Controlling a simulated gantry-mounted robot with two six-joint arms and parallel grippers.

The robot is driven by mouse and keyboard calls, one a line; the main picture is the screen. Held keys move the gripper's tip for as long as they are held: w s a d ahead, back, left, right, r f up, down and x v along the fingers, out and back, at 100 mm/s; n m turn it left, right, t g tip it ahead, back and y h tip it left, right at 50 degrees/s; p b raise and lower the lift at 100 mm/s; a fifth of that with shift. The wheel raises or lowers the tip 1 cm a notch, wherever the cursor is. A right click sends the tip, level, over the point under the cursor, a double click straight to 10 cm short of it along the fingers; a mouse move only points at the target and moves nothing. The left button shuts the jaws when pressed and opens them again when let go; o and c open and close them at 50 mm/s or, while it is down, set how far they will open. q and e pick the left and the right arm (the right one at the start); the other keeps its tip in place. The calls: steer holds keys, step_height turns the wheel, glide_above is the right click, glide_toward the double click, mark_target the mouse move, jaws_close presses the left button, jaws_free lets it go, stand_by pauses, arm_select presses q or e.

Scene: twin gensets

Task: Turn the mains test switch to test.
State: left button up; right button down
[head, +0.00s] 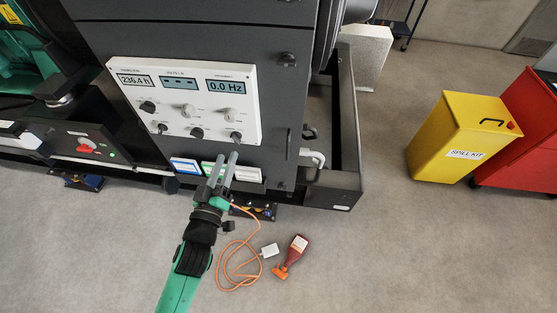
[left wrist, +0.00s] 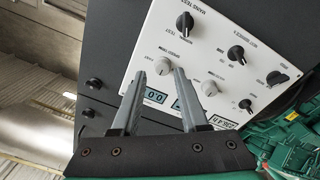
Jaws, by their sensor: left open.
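The white control panel (head: 181,91) is on the front of a dark cabinet. The mains test switch (head: 235,137) is a black knob at the panel's lower right. In the left wrist view the knob (left wrist: 184,22) is near the top, beside a "TEST" label, and is unobstructed. I cannot tell its exact setting. My left gripper (head: 225,158) is open and empty, its fingertips just below the switch in the head view. In the left wrist view the gripper (left wrist: 160,73) shows its two fingers apart, with the knob beyond them. My right gripper is not in view.
Other knobs (head: 148,107) sit close by on the panel, under displays (head: 232,86). An orange cable (head: 236,262) and a red bottle (head: 298,244) lie on the floor. A yellow spill kit bin (head: 455,140) stands at the right.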

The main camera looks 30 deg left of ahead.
arm_select(q)
steer(key=b, duration=0.2)
glide_toward(234, 141)
steer(key=v, duration=0.3)
steer(key=shift+g, duration=0.3)
steer(key=x, duration=1.1)
steer(key=shift+w+a+r, duration=0.15)
steer(key=shift+w+r, duration=0.15)
steer(key=shift+w, duration=0.1)
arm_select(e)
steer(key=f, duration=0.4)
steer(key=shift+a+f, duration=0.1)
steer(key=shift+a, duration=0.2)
arm_select(q)
jaws_close()
